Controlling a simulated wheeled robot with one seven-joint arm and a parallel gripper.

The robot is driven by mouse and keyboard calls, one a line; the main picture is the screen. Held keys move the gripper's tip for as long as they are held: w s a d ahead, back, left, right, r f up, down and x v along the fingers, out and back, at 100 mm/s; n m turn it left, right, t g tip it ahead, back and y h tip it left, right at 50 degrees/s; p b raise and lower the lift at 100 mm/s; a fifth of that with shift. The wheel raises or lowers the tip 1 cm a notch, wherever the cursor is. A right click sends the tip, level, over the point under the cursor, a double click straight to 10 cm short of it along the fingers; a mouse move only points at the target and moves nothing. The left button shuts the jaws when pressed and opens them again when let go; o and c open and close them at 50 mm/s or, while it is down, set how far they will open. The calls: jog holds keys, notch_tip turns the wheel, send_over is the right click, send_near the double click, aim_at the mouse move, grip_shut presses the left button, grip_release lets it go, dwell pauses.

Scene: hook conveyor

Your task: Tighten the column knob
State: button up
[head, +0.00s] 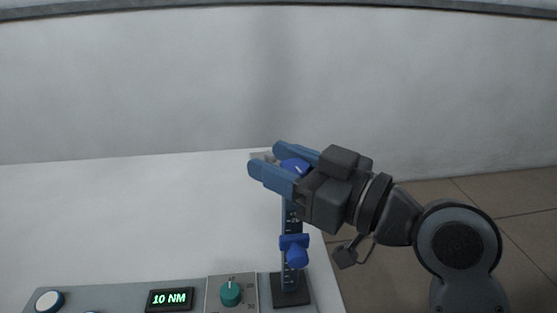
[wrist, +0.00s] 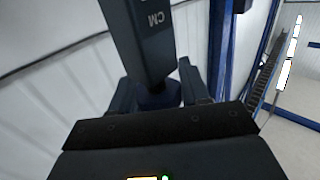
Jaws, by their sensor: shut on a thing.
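The dark scaled column (head: 290,216) stands upright on a dark base (head: 290,291) at the front right of the white table. A blue knob (head: 295,166) with a white mark is at its upper end. My gripper (head: 267,158) reaches in from the right, its blue fingers on either side of this knob, shut on it. In the wrist view the knob (wrist: 157,97) sits between the fingers, partly hidden by the gripper body, below the column (wrist: 143,38) marked CM. A lower blue slider with a knob (head: 296,256) is on the column, apart from the gripper.
A grey panel along the front edge carries a display (head: 169,299) reading 10 NM, a teal dial (head: 230,292) and a white button (head: 49,301). The white table (head: 120,215) is bare to the left. A pale wall (head: 150,80) stands behind. Brown floor tiles (head: 520,210) show at right.

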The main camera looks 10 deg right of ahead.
jog(key=shift+w+d+m+t+h, duration=0.1)
jog(key=shift+m+t+h, duration=0.5)
jog(key=shift+t+h, duration=0.1)
jog(key=shift+p, duration=0.3)
jog(key=o, duration=1)
jog(key=shift+c, duration=0.2)
jog(key=shift+d, duration=0.1)
jog(key=b+v, duration=0.2)
jog(key=v, duration=0.5)
jog(key=shift+s+d, duration=0.15)
jog(key=shift+s, duration=0.2)
